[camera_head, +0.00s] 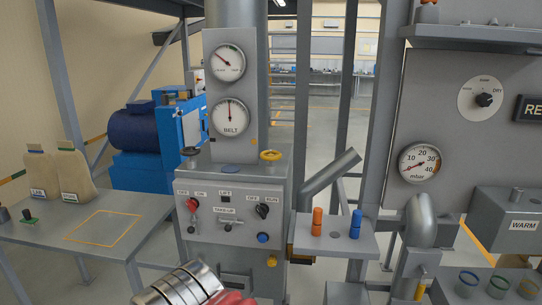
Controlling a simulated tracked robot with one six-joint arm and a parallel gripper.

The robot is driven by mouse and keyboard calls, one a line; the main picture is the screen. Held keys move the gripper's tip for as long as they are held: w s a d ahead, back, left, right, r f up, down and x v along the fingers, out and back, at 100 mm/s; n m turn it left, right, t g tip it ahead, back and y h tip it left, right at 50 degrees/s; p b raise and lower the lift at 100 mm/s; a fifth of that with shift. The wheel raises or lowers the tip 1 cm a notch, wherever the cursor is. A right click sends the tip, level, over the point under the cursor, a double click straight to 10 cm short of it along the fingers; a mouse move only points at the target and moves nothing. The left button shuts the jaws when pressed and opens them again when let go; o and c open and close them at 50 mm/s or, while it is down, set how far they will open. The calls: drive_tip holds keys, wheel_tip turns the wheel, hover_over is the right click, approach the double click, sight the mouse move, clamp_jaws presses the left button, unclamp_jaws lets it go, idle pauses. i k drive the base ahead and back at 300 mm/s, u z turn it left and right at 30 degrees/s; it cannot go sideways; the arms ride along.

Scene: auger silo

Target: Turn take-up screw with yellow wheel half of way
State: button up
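The yellow wheel (271,156) sits at the top right of the grey control cabinet (233,258), just right of the gauge column. It stands on a short stem, and the screw below it is mostly hidden. A dark wheel (190,152) sits at the top left of the same cabinet. A dial marked BELT (230,117) is on the column, with its needle pointing about straight up. A silver banded part of my arm with a red piece beside it shows at the bottom edge, well below the yellow wheel. My gripper's fingertips are not seen.
The cabinet front carries a red-handled switch (192,204), a black knob (262,211) and a blue button (263,238). A slanted grey pipe (330,175) rises right of the wheel. A small shelf (334,244) holds orange and blue pegs. A table (82,236) is at left.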

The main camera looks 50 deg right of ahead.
sight(270, 157)
drive_tip(key=u, duration=0.05)
drive_tip(key=i, duration=1)
drive_tip(key=z, duration=0.05)
